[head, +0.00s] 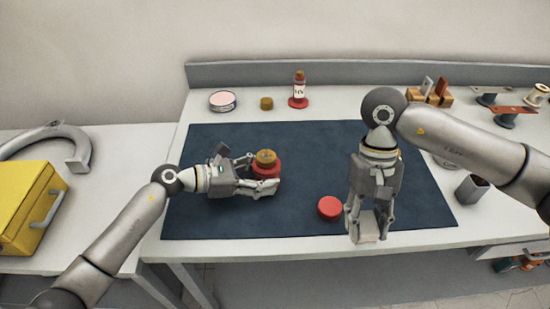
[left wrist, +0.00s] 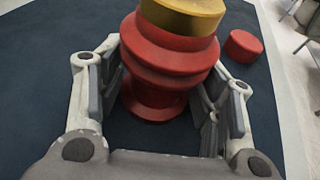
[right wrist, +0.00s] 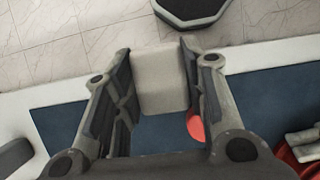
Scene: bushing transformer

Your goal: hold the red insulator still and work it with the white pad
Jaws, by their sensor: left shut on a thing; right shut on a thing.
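The red insulator (head: 266,170) stands upright on the dark blue mat, with a brass-coloured cap (head: 266,157) on top. My left gripper (head: 262,174) is shut around it from the left. In the left wrist view the insulator's ribbed body (left wrist: 165,60) sits between the two fingers. My right gripper (head: 369,222) points down and is shut on the white pad (head: 367,230), at the mat's front edge, to the right of and apart from the insulator. The right wrist view shows the pad (right wrist: 160,80) between the fingers.
A red round piece (head: 330,207) lies on the dark blue mat (head: 310,145) between the two grippers. A red bottle (head: 299,90), a round tin (head: 222,100) and a small brass piece (head: 266,103) stand at the back. A yellow box (head: 28,205) is at the far left.

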